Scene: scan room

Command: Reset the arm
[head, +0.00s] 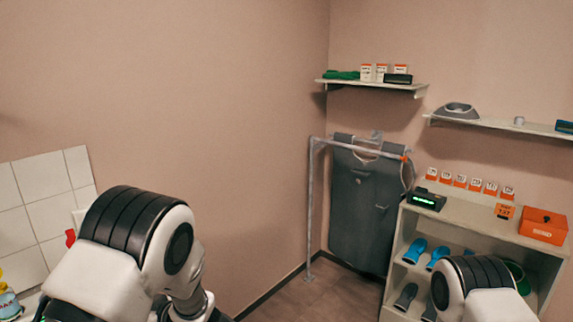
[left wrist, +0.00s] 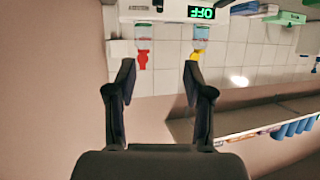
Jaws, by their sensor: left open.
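My left arm (head: 135,245) comes in at the lower left of the head view, bent, with its gripper below the picture edge. In the left wrist view my left gripper (left wrist: 158,80) is open, its two dark fingers wide apart with nothing between them. That view looks upside down toward a tiled wall. My right arm (head: 480,285) shows only as a white and black joint at the lower right of the head view. My right gripper is not in view.
A shelf unit (head: 465,210) with an orange box (head: 543,226) and blue shoes stands at right. A grey apron (head: 362,205) hangs on a rail in the corner. Wall shelves (head: 375,86) are above.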

